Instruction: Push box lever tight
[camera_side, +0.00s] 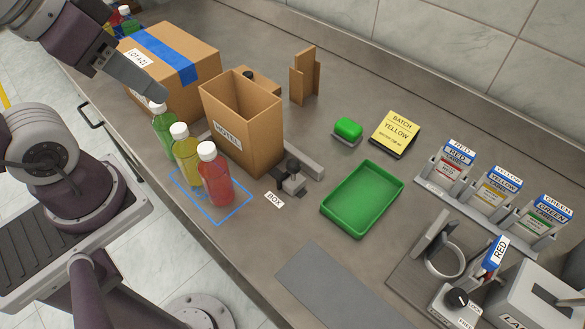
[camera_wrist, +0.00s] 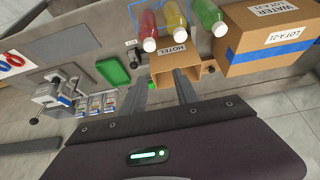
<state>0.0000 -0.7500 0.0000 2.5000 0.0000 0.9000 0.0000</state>
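The box lever (camera_side: 292,166) is a small dark-knobbed handle on a grey clamp by the BOX label, at the lower right of the open brown HOTEL box (camera_side: 236,130). It also shows small in the wrist view (camera_wrist: 136,54). I cannot tell how far the lever is turned or whether the clamp presses on the box. The HOTEL box stands upright, and its open top shows in the wrist view (camera_wrist: 179,56).
Red (camera_side: 216,180), yellow (camera_side: 186,160) and green (camera_side: 164,130) bottles stand left of the HOTEL box. A taped carton (camera_side: 203,62) is behind. A green tray (camera_side: 362,198) lies right of the clamp, with some bare counter between them.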

